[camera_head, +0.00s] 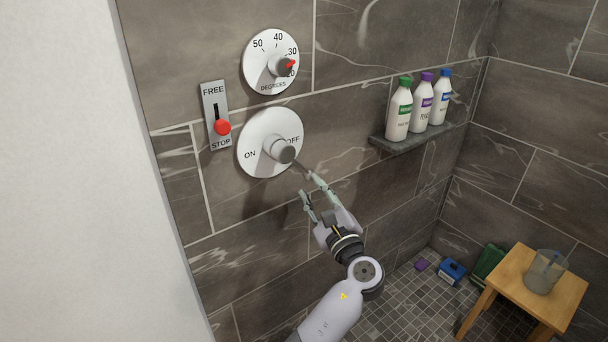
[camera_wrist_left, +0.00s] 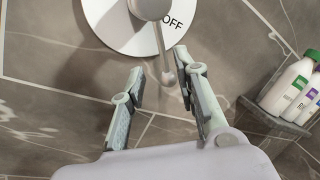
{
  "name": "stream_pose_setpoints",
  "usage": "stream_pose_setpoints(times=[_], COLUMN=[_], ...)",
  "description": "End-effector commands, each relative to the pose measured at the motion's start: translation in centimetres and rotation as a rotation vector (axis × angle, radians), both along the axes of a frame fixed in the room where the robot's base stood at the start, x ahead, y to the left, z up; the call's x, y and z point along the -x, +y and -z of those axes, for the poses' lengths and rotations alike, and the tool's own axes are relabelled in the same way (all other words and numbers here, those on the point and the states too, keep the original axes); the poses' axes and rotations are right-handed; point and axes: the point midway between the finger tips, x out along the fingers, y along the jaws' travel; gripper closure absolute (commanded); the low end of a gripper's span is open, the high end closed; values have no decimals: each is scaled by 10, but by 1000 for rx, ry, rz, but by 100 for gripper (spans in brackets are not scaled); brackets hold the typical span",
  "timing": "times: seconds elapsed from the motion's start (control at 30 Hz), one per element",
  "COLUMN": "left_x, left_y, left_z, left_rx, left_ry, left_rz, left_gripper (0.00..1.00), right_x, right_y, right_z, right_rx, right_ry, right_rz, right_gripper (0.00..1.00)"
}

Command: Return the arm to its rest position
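My left gripper (camera_head: 307,183) is raised in front of the tiled wall, just below and right of the round white ON/OFF dial (camera_head: 258,130). Its fingers are spread, with nothing gripped. The dial's grey knob (camera_head: 286,153) has a thin lever pointing down and right toward the fingers. In the left wrist view, the lever (camera_wrist_left: 162,50) hangs in the gap between the two open fingertips (camera_wrist_left: 159,64), nearer the right one. I cannot tell whether it touches a finger. My right gripper is in neither view.
Above are a temperature dial (camera_head: 262,47) and a FREE/STOP slider with a red knob (camera_head: 222,127) at STOP. Right, a wall shelf (camera_head: 414,139) holds three bottles. A wooden stool (camera_head: 514,292) bears a clear jug (camera_head: 543,272); small boxes lie nearby.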

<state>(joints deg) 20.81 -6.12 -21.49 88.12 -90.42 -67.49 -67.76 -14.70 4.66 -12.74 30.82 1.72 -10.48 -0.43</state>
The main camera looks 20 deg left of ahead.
Motion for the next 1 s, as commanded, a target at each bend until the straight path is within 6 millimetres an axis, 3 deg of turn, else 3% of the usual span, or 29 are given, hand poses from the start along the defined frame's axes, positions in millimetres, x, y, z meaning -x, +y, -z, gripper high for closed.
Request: stream_pose_setpoints(times=[0.23,0.73,0.87,0.97,1.0], left_x=[13,15,7,0,0], left_y=[-17,-15,-17,-21,-23], left_z=[4,8,45,101,128], left_rx=[-2,4,51,137,183], left_ry=[2,6,54,122,153], left_rz=[-1,4,52,116,141], left_gripper=[71,71,71,71,71], right_x=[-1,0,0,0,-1], right_y=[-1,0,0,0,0], right_z=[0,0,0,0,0], right_rx=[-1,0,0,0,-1], right_ry=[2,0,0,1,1], right_rz=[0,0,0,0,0], right_gripper=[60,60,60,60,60])
